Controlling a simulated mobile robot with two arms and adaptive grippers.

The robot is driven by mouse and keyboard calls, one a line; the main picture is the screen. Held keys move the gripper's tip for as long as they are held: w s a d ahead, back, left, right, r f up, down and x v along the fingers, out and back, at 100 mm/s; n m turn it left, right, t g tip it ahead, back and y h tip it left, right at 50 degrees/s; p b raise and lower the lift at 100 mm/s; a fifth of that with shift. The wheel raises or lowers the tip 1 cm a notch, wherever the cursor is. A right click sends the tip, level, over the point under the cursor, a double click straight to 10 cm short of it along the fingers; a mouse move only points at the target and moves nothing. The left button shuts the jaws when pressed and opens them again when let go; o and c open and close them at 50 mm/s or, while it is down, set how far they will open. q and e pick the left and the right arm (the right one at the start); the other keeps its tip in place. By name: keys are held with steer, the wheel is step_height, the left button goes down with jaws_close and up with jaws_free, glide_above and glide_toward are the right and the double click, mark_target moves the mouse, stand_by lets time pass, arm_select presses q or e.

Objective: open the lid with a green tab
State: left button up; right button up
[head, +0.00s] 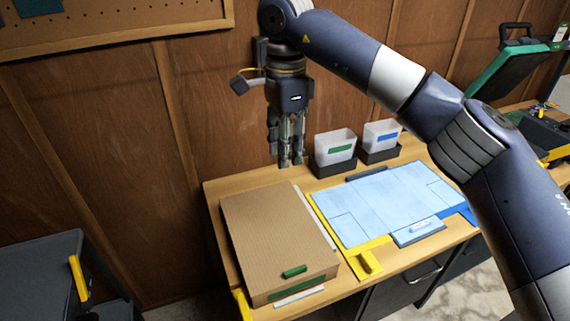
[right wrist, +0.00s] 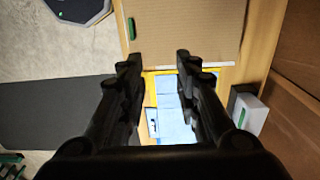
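A brown corrugated lid (head: 272,228) lies flat on a low box at the left end of the wooden table. A small green tab (head: 294,271) sits on the lid near its front edge. The lid (right wrist: 195,30) and its green tab (right wrist: 131,28) also show in the right wrist view. My right gripper (head: 291,164) points down, high and behind the lid, apart from it. In the right wrist view its fingers (right wrist: 158,58) are spread with nothing between them. My left gripper is not in view.
A blue mat (head: 375,200) with yellow edging lies right of the box. A white bin with a green label (head: 336,143) and one with a blue label (head: 381,132) stand behind it. An open case (head: 512,66) stands far right. A dark cabinet (head: 45,275) is at left.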

steer(key=shift+r, duration=0.45)
